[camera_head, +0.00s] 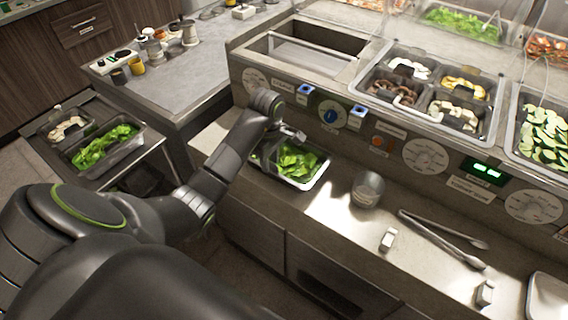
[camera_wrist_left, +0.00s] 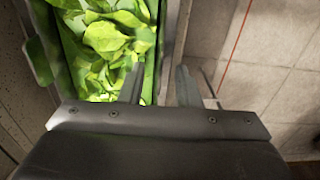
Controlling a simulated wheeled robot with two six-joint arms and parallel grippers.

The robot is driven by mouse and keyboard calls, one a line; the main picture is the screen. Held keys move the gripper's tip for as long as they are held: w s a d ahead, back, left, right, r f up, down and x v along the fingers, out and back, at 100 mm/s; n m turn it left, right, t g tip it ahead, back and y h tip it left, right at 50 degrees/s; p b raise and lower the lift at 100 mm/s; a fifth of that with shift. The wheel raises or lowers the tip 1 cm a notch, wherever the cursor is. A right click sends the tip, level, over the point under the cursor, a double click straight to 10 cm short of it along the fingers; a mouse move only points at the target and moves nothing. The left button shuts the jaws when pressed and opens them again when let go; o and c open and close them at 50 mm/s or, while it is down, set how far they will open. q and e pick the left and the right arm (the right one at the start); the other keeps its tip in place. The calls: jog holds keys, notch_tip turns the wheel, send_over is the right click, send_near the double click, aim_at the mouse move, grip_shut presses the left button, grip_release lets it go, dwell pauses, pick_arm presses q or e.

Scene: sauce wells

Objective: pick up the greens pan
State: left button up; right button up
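A metal pan (camera_head: 318,180) filled with leafy greens (camera_head: 298,162) sits on the counter ledge below the front panel. My left gripper (camera_head: 287,138) is at its left rim. In the left wrist view, my left gripper (camera_wrist_left: 160,86) is open with its fingers apart. One finger is over the greens (camera_wrist_left: 108,38), and the other is outside the pan wall (camera_wrist_left: 171,45). The wall runs between the fingers; I cannot see firm contact on both sides. Another pan of greens (camera_head: 107,150) stands on the cart at left. My right gripper is not in view.
A metal cup (camera_head: 368,189), tongs (camera_head: 442,239) and small white blocks (camera_head: 388,238) lie on the ledge right of the pan. The knob panel (camera_head: 330,115) rises behind it. The ledge drops off toward cabinets (camera_head: 255,228) in front.

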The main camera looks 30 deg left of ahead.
pick_arm(q)
jog(key=shift+f, duration=0.8)
grip_shut()
dwell(0.9)
